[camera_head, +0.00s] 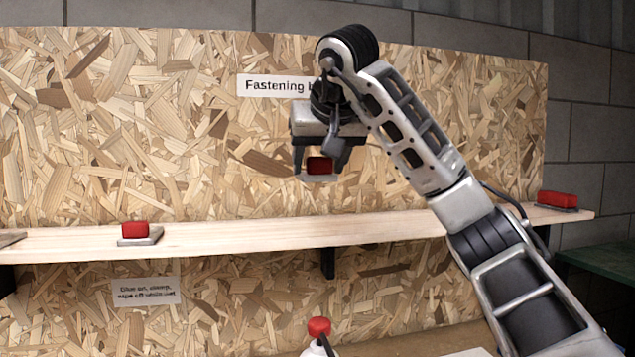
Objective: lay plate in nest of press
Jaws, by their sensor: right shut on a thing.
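My right gripper (320,168) is shut on the red block of a plate (318,178). The plate is a thin grey sheet with a red block on top. It hangs level in front of the board, above the shelf and apart from it. A similar grey plate with a red block (138,232) rests on the shelf at the left. Another such plate (557,201) rests near the shelf's right end. I cannot make out a press or its nest in this view. My left gripper is not in view.
A wooden shelf (245,235) on black brackets crosses a chipboard wall with paper signs. A red-topped white object (319,328) shows at the bottom edge, mostly cut off. A green surface (605,262) lies at the right. The shelf's middle is clear.

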